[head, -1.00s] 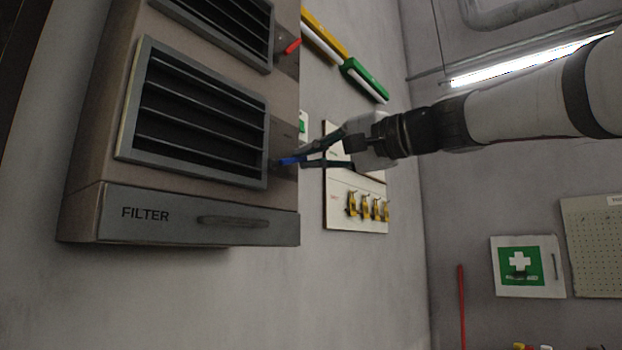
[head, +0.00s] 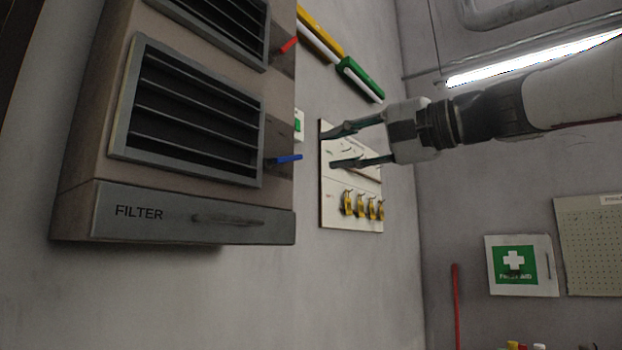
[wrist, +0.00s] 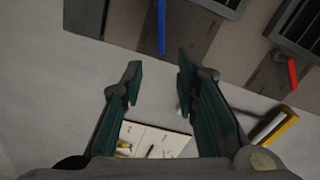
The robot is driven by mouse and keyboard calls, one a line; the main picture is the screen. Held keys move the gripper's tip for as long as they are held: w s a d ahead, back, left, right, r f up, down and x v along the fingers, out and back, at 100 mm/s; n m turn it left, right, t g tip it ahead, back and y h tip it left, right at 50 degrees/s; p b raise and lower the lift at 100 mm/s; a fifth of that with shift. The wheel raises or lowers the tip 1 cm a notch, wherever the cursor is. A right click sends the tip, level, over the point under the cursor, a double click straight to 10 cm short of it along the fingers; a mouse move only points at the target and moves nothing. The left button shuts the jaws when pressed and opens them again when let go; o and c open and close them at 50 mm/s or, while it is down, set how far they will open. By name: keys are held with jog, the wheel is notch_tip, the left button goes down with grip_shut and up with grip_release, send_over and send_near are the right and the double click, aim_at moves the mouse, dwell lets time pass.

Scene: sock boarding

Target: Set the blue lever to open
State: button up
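The blue lever (head: 288,158) sticks out from the side of the vent unit, beside the lower louvre, and lies nearly level in the head view. It also shows in the wrist view (wrist: 161,28), ahead of the fingers and between their lines. My gripper (head: 332,149) is open and empty, to the right of the blue lever and apart from it. In the wrist view both fingers (wrist: 160,75) stand wide apart with nothing between their tips. I cannot read any open or shut marking by the lever.
A red lever (head: 289,45) sits higher on the same unit, by the upper louvre. The filter drawer (head: 170,213) is below. A board with yellow hooks (head: 350,215) hangs behind my gripper. Yellow and green bars (head: 362,80) are on the wall above. Free air lies below my gripper.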

jog(key=v, duration=0.5)
dwell(0.4)
jog(key=s+d+f+g+h+p, duration=0.15)
jog(key=s+f+h+p, duration=0.35)
jog(key=f, duration=0.7)
jog(key=s+f+g+h, duration=0.3)
jog(key=s+f, duration=0.4)
jog(key=f, duration=0.6)
jog(key=s+d+f+n+g+h+p, duration=0.1)
jog(key=s+d+f+n+h, duration=0.1)
jog(key=s+f, duration=0.4)
jog(key=s+d+f+n+g+h+p, duration=0.1)
jog(key=s+d+f+h+p, duration=0.1)
jog(key=s+d+f+h, duration=0.2)
jog(key=s+d+f, duration=0.1)
jog(key=s+f, duration=0.2)
jog(key=f, duration=0.2)
jog(key=shift+d+n, duration=0.3)
jog(key=shift+n, duration=0.1)
